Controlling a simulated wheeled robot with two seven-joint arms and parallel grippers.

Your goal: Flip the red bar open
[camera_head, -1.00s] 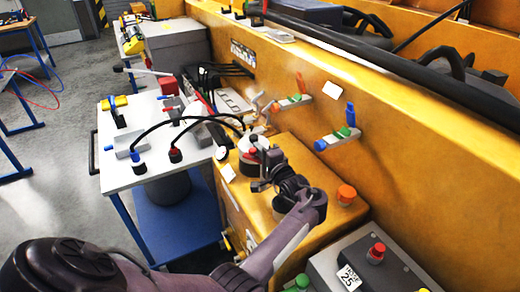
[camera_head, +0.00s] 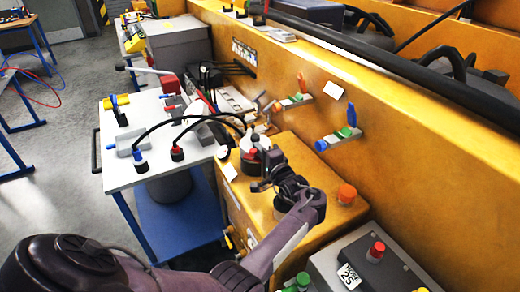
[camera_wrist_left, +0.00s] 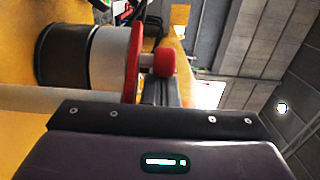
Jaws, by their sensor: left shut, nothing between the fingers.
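My left gripper (camera_head: 266,174) is shut and empty above the yellow cabinet top, right in front of a small fitting with red parts (camera_head: 250,155). In the left wrist view, a dark and white cylinder carries a flat red piece (camera_wrist_left: 134,58) seen edge-on, which looks like the red bar. A rounded red end (camera_wrist_left: 163,63) sticks out from it toward the fingers (camera_wrist_left: 160,90). I cannot tell whether the fingers touch the red piece. The gripper partly hides the fitting in the head view. My right gripper is not in view.
A white-topped table (camera_head: 140,178) with black cables stands to the left. An orange knob (camera_head: 347,193) sits on the cabinet at right. Small valves with blue handles (camera_head: 351,115) project from the yellow wall. A grey box with a red button (camera_head: 376,251) is at lower right.

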